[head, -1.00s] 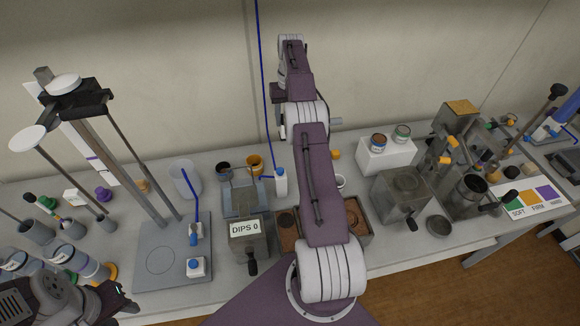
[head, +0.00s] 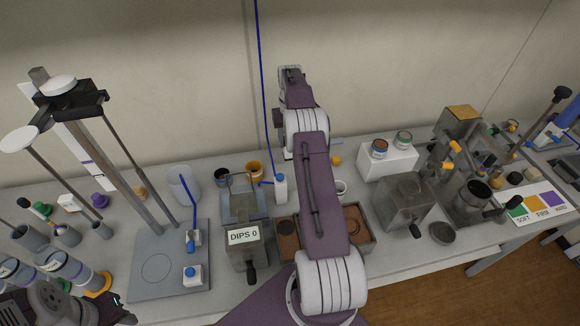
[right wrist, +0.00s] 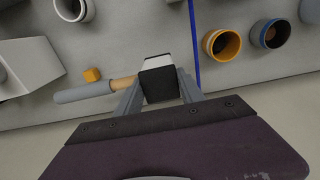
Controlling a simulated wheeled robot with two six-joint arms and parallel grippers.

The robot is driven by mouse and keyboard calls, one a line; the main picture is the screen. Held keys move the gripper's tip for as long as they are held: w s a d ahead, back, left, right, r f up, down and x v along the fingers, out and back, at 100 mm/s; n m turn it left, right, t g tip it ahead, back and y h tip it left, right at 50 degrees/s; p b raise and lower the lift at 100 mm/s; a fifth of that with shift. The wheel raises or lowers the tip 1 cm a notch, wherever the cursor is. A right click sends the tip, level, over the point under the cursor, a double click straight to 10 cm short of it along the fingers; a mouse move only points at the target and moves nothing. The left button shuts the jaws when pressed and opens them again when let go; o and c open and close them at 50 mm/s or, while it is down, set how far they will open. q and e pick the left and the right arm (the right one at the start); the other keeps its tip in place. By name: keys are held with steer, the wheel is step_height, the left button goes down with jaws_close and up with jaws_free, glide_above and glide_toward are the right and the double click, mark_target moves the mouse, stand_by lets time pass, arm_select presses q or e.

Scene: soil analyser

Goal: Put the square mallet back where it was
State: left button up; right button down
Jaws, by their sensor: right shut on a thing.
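The square mallet (right wrist: 158,82) has a block head with black and pale faces, a wooden neck and a grey grip pointing left in the right wrist view. My right gripper (right wrist: 160,84) is shut on its head. The mallet appears to be above the grey bench (right wrist: 130,45); the exact gap cannot be told. In the head view my right arm hides most of it; a bit of grey grip (head: 336,141) shows near the wall. My left gripper (head: 118,302) is at the bottom left corner, partly cut off, its jaws unclear.
A DIPS 0 box (head: 244,237) stands in front. Bare bench lies between cube and cord.

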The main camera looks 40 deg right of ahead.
step_height(320, 180, down, 4)
steer(key=shift+f, duration=0.2)
step_height(320, 180, down, 3)
steer(key=shift+r, duration=0.1)
steer(key=shift+f, duration=0.45)
steer(key=c, duration=0.7)
jaws_free()
steer(key=shift+f, duration=0.1)
step_height(320, 180, up, 12)
steer(key=shift+r+p, duration=0.15)
steer(key=shift+p, duration=0.5)
